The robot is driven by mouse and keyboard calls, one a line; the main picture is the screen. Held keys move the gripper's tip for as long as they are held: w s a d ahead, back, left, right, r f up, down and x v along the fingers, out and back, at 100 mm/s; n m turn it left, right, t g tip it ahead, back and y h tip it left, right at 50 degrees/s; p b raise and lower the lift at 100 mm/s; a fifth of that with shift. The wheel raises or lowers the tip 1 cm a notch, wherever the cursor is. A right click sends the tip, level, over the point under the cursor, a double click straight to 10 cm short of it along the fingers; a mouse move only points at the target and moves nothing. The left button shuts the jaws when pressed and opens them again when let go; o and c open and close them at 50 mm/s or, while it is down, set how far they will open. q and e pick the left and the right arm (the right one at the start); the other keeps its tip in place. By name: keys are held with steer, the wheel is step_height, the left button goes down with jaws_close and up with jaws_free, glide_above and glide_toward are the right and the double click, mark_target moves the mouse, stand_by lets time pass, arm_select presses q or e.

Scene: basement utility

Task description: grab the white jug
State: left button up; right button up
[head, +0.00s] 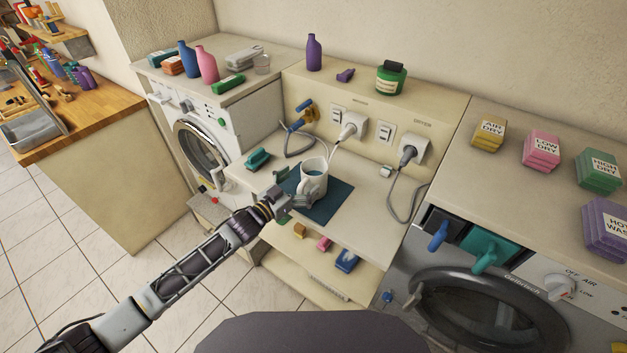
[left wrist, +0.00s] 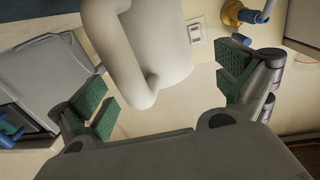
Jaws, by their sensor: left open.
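The white jug (head: 316,185) stands on a dark blue mat (head: 335,203) on the shelf between the two machines. It holds blue liquid, and its handle faces left, towards me. My left gripper (head: 285,201) is just to the front left of the jug, with its fingers open. In the left wrist view the jug (left wrist: 172,45) fills the upper middle and its handle comes down between the green finger pads of my gripper (left wrist: 163,88). The pads stand apart on either side, and I see no contact with the jug. My right gripper is not in view.
A teal brush-like object (head: 257,159) lies on the shelf left of the jug. Plugs with grey cables (head: 409,151) hang from the wall panel behind and right. Small coloured blocks (head: 324,243) lie on a lower ledge.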

mark_target(305, 177)
arm_select(q)
steer(key=shift+x, duration=1.85)
steer(key=c, duration=1.4)
steer(key=shift+r, duration=0.1)
steer(key=shift+r, duration=4.95)
